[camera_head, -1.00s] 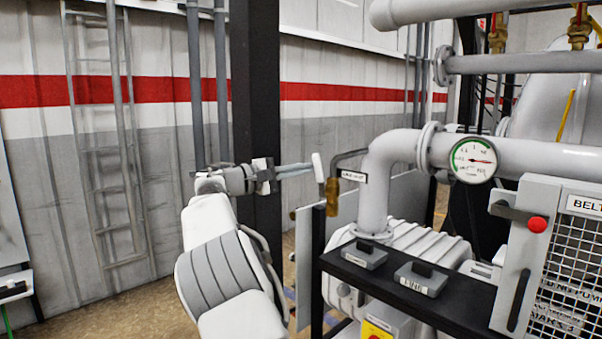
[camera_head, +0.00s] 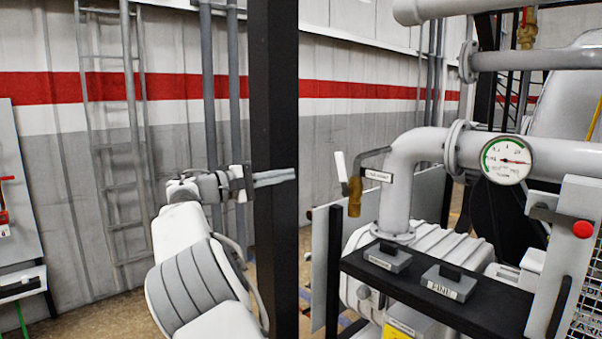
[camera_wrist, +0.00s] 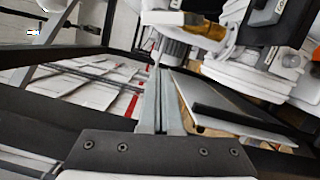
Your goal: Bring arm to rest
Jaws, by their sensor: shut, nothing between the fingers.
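My gripper (camera_head: 291,175) is at the end of my raised white arm, in front of the black column in the head view. Its grey fingers are closed together with nothing between them, pointing right. The brass valve (camera_head: 355,196) with its white-ended handle (camera_head: 341,170) is to the right of the fingertips, apart from them. In the wrist view the closed fingers (camera_wrist: 160,75) point up the picture, with the brass valve (camera_wrist: 203,27) beyond them.
A black column (camera_head: 275,120) stands right behind the gripper. A black shelf (camera_head: 450,295) with labelled blocks, a grey pipe (camera_head: 400,185) and a pressure gauge (camera_head: 506,160) are at the right. A ladder (camera_head: 110,130) is on the left wall, with open floor below it.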

